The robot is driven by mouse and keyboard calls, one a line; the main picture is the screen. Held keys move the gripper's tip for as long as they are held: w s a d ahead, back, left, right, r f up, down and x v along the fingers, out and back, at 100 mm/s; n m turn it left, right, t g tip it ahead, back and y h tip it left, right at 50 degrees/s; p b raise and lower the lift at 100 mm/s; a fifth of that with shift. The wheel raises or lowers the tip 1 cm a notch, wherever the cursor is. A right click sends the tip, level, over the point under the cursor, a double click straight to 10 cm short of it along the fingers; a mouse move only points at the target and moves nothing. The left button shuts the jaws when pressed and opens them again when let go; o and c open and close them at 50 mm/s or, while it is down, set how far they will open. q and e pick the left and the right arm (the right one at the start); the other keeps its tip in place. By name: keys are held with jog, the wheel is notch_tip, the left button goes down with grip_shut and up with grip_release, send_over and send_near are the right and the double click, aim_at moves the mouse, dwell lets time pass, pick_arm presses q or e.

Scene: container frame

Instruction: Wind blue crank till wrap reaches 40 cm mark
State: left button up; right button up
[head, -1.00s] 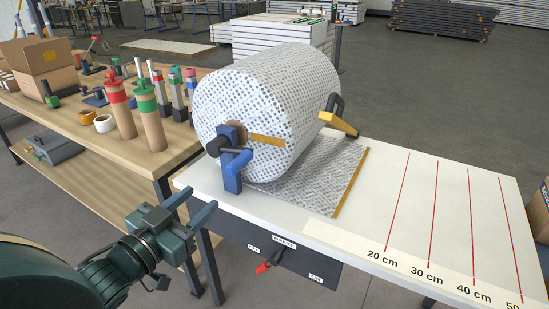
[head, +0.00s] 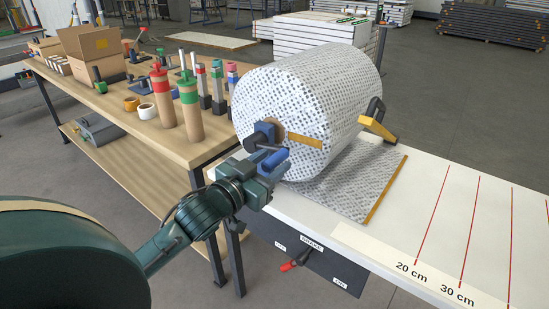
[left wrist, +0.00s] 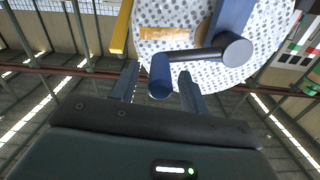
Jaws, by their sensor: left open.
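The blue crank handle (head: 274,161) is on the near end of the large wrap roll (head: 305,100). It also shows in the left wrist view (left wrist: 160,75), joined to a dark arm and hub. My left gripper (head: 270,174) is open at the handle; in the left wrist view its fingers (left wrist: 158,83) stand on either side of the grip. I cannot tell whether they touch it. The sheet of wrap (head: 345,180) lies on the white table, its brown edge strip (head: 386,188) left of the 20 cm line (head: 432,222). My right gripper is out of view.
A panel with a red lever (head: 290,265) hangs below the table's front edge. A yellow-and-black tool (head: 378,122) is beside the roll. A wooden bench (head: 110,105) with tubes and boxes stands at left. The marked tabletop (head: 470,180) is clear.

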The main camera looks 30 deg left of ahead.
pick_arm(q)
jog(key=shift+w, duration=0.85)
jog(key=shift+d, duration=0.1)
grip_shut()
